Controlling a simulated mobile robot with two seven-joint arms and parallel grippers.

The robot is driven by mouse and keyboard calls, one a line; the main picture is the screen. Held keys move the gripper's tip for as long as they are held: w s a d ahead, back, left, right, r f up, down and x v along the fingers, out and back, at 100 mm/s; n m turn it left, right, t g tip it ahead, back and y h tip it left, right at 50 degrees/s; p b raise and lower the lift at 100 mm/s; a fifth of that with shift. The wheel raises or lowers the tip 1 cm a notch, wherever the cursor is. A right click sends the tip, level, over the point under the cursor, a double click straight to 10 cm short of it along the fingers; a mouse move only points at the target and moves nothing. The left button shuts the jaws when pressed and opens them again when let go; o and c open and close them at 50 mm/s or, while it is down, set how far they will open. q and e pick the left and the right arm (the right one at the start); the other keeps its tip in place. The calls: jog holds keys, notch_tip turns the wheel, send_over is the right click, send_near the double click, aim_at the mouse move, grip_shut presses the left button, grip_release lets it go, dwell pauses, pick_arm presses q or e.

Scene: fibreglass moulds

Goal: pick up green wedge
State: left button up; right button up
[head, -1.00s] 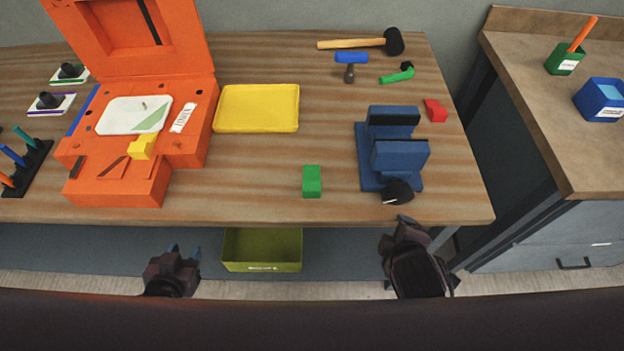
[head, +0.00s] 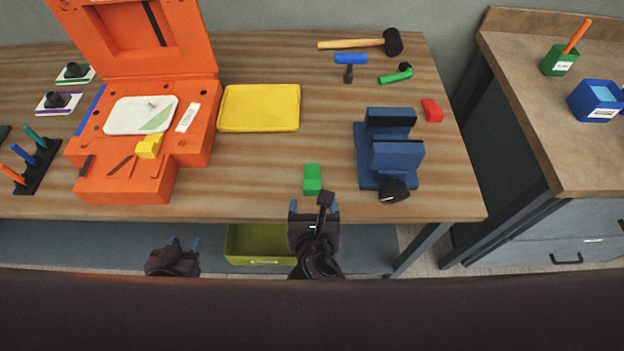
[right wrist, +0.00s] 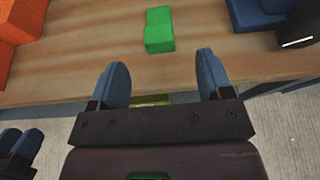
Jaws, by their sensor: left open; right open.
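The green wedge (head: 312,179) lies near the front edge of the wooden table, between the yellow tray and the blue vise. It also shows in the right wrist view (right wrist: 159,30), ahead of the fingers and apart from them. My right gripper (head: 314,207) is open and empty at the table's front edge, just in front of the wedge. Its two blue fingertips (right wrist: 158,78) are spread wide in the right wrist view. My left gripper (head: 186,243) is open and empty, below and in front of the table edge, to the left.
The blue vise (head: 372,172) with a black knob stands right of the wedge. The orange mould (head: 125,185) and yellow tray (head: 260,108) are to the left. Hammers and a red block (head: 432,110) lie further back. A green bin (head: 258,246) is below the table.

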aim_at(312, 179)
jog(key=x, duration=0.9)
jog(key=shift+w+a+f+b, duration=0.2)
jog(key=shift+w+f+b, duration=0.05)
jog(key=shift+b, duration=0.15)
jog(key=shift+c, duration=0.4)
jog(key=c, duration=0.9)
jog(key=shift+r, duration=0.15)
